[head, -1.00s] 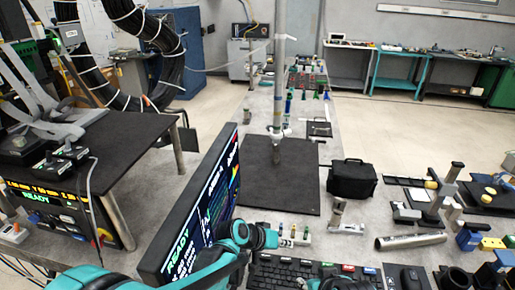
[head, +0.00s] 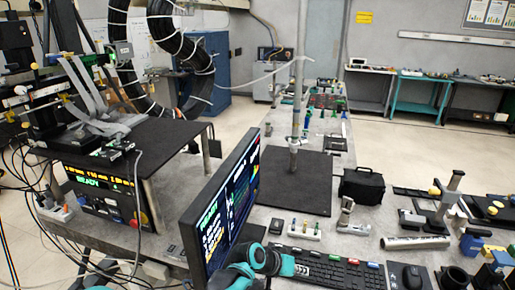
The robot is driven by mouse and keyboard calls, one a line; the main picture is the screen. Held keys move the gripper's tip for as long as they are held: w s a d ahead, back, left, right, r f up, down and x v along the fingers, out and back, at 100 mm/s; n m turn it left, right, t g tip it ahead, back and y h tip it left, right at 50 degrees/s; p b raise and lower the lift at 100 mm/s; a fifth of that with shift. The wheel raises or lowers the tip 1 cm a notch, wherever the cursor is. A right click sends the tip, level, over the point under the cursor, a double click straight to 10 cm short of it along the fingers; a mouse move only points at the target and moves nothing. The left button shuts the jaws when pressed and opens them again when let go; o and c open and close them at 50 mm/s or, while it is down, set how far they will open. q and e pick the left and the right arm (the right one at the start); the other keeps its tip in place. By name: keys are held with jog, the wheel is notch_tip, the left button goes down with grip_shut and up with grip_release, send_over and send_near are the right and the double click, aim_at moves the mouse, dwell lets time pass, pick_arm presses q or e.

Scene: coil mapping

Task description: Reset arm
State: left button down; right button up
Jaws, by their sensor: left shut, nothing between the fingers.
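My left arm comes in at the bottom centre, teal and black. Its left gripper (head: 286,265) is shut and empty, just right of the monitor's lower edge and by the left end of the black keyboard (head: 335,272). In this view it overlaps the keyboard's end; I cannot tell whether they touch. The monitor (head: 228,205) stands tilted to the view, with a READY screen. My right gripper is not in view.
A black mat (head: 300,190) with a metal post (head: 297,120) lies mid-bench. Right of it are a black bag (head: 362,187), a metal tube (head: 415,242) and a mouse (head: 412,276). A black-topped stand (head: 165,140) is at left. Floor shows beyond the bench.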

pick_arm(q)
jog(key=s+a+r+n+t+y, duration=0.1)
jog(key=s+a+r+y, duration=0.15)
jog(key=a, duration=0.55)
jog(key=s+a+r+n+t+y, duration=0.1)
jog(key=s+a+r, duration=0.2)
jog(key=a, duration=0.6)
jog(key=s+a+n+t+y, duration=0.1)
jog(key=s+a+y, duration=0.3)
jog(key=s+a, duration=0.6)
jog(key=a, duration=0.4)
jog(key=shift+a+n, duration=0.15)
jog(key=shift+n, duration=0.25)
